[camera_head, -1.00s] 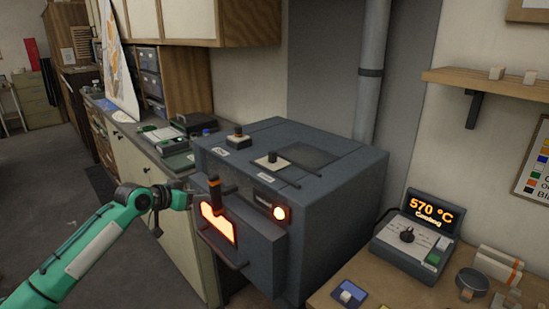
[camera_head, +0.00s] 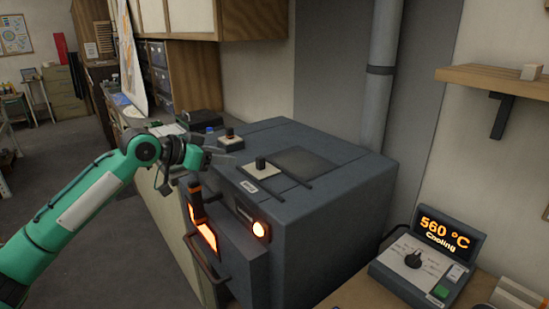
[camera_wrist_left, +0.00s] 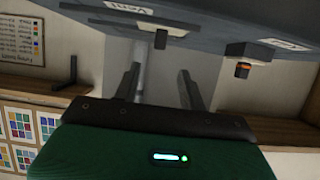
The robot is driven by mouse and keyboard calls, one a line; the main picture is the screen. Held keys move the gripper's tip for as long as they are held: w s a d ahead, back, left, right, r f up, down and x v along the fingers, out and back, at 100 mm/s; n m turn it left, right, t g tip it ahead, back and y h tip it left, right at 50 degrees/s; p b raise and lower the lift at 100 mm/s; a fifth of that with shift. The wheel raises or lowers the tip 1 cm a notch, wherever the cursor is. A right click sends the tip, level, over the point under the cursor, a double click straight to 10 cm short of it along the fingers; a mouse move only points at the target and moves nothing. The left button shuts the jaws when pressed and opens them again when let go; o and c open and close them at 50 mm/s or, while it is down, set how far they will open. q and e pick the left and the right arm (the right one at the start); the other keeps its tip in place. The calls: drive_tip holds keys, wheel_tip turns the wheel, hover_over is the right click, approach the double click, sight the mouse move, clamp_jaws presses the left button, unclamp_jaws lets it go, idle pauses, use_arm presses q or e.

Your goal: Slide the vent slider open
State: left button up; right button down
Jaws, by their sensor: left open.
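The vent slider is a black knob on a pale plate (camera_head: 261,168), set on rails on top of the dark grey kiln (camera_head: 335,215). The left wrist view shows its knob (camera_wrist_left: 160,39) beside a label reading Vent, tilted in the picture. My left gripper (camera_head: 232,154) is open and empty, above the kiln top's left edge and a little left of the slider, apart from it. In the left wrist view the fingers (camera_wrist_left: 158,78) stand spread with nothing between them. My right gripper is not in view.
A knob with an orange band (camera_head: 229,138) stands behind the gripper on the kiln top. A controller (camera_head: 428,262) on the right reads 560 °C Cooling.

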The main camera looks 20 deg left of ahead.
sight(257, 159)
use_arm(q)
drive_tip(key=p+x, duration=0.2)
drive_tip(key=x, duration=0.4)
drive_tip(key=shift+d+r, duration=0.1)
drive_tip(key=shift+d, duration=0.05)
drive_tip(key=p+x, duration=0.2)
drive_tip(key=x, duration=0.3)
drive_tip(key=shift+w+d, duration=0.15)
drive_tip(key=shift+w, duration=0.15)
drive_tip(key=shift+w+d+f, duration=0.35)
drive_tip(key=shift+w+f, duration=0.1)
drive_tip(key=shift+f, duration=0.05)
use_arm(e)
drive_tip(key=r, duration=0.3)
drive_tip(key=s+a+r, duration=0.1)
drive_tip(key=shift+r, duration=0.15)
use_arm(q)
clamp_jaws()
drive_tip(key=shift+s, duration=0.1)
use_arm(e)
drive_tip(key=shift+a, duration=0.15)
